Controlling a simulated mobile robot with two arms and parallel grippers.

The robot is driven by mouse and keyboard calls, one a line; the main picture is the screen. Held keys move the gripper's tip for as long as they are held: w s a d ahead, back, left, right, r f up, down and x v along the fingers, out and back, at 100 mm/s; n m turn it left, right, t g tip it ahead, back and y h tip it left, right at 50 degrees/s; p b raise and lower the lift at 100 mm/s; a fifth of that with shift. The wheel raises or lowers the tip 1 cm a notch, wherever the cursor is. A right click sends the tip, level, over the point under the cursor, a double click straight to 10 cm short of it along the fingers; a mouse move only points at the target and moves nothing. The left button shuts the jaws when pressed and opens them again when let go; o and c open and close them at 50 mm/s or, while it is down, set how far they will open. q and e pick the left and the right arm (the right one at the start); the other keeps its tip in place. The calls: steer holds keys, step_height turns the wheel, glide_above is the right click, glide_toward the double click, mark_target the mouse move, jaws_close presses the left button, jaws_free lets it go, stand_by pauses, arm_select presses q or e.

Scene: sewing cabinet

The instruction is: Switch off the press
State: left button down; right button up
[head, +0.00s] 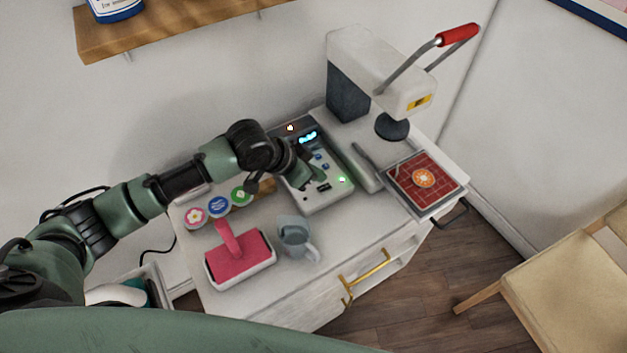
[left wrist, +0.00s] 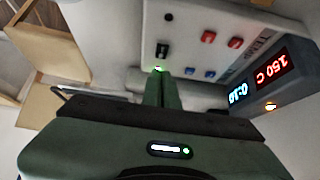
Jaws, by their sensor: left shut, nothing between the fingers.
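The press (head: 350,60) is a white machine with a raised lever and red grip, at the back right of the cabinet top. Its control box (head: 325,205) stands to its left, with a lit display (head: 308,137), a lit green lamp (head: 342,180) and a black switch (head: 323,188). In the left wrist view the display reads 150 C in red (left wrist: 271,70), with blue digits beside it. The black switch (left wrist: 162,50) and green lamp (left wrist: 157,68) lie just beyond the fingertips. My left gripper (left wrist: 161,78) is shut and empty, over the panel; contact cannot be told. My right gripper is out of view.
Several round badges (head: 195,216) lie at left. A wooden chair (head: 570,275) stands at lower right.

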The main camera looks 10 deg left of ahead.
mark_target(320, 190)
arm_select(q)
steer(key=f, duration=0.3)
steer(key=shift+s+a+f, duration=0.2)
steer(key=shift+s+a, duration=0.05)
steer(key=shift+a, duration=0.1)
steer(key=shift+f, duration=0.1)
steer(key=shift+s+a+f+t+h+b, duration=0.15)
steer(key=shift+f+b, duration=0.1)
steer(key=shift+f, duration=0.15)
steer(key=shift+s+f+t+h+b, duration=0.1)
steer(key=shift+f+t+h+b, duration=0.05)
steer(key=shift+f+b, duration=0.15)
steer(key=shift+w+r, duration=0.1)
steer(key=shift+r, duration=0.15)
steer(key=shift+r+p, duration=0.6)
steer(key=shift+p, duration=0.25)
steer(key=shift+r+p, duration=0.25)
steer(key=shift+p, duration=0.05)
